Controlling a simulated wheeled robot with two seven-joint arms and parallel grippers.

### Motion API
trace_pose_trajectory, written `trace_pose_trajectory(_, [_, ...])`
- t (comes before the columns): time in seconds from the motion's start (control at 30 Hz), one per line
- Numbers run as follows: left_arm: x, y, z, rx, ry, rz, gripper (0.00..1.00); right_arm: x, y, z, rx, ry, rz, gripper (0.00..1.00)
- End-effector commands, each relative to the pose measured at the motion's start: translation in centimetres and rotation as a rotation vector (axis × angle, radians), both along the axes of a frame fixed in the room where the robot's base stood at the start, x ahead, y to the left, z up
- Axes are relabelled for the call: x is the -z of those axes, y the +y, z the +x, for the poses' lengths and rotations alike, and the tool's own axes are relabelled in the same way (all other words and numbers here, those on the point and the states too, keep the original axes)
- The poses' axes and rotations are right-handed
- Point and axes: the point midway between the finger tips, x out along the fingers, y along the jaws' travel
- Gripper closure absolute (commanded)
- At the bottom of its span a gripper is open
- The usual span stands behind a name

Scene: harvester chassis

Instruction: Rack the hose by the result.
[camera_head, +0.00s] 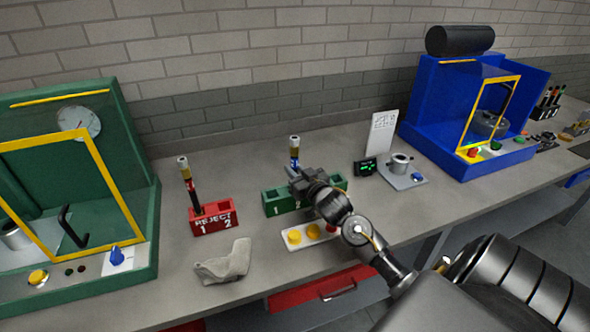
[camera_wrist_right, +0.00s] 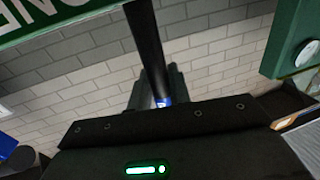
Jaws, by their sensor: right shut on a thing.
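My right gripper (camera_head: 296,174) is shut on a hose (camera_head: 294,153) with a brass-coloured end fitting and a blue band. The hose stands about upright at the green rack (camera_head: 275,204); the gripper hides its lower part, so I cannot tell how deep it sits in a slot. In the right wrist view the black hose (camera_wrist_right: 148,45) runs between the fingers (camera_wrist_right: 165,90), with the blue band showing. A second hose (camera_head: 188,185), with a red band, stands in slot 1 of the red REJECT rack (camera_head: 214,221). My left gripper is not in view.
A grey cloth or glove (camera_head: 225,262) lies at the bench front. A plate with yellow buttons (camera_head: 309,236) lies before the green rack. A green test booth (camera_head: 140,200) stands left, a blue booth (camera_head: 425,115) right. A small display (camera_head: 366,168) is right of the rack.

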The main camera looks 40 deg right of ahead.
Motion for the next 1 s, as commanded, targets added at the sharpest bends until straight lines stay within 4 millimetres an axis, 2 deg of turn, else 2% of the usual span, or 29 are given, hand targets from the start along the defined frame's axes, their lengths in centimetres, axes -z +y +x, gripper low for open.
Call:
trace_pose_trajectory(0.43, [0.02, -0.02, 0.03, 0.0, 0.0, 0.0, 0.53, 0.19, 0.02, 0.0, 0.0, 0.003, 0.0, 1.0])
trace_pose_trajectory(0.47, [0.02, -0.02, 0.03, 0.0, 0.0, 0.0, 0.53, 0.2, 0.02, -0.01, 0.0, 0.004, 0.001, 0.78])
trace_pose_trajectory(0.63, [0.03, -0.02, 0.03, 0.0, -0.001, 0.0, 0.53, 0.18, 0.02, -0.01, 0.0, 0.003, 0.0, 0.56])
trace_pose_trajectory(0.9, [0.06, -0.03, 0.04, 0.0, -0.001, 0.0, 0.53, 0.27, 0.04, -0.05, 0.0, 0.005, 0.001, 0.55])
trace_pose_trajectory(1.0, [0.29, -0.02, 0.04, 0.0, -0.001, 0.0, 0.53, 0.4, 0.1, -0.64, 0.0, 0.005, 0.001, 0.55])
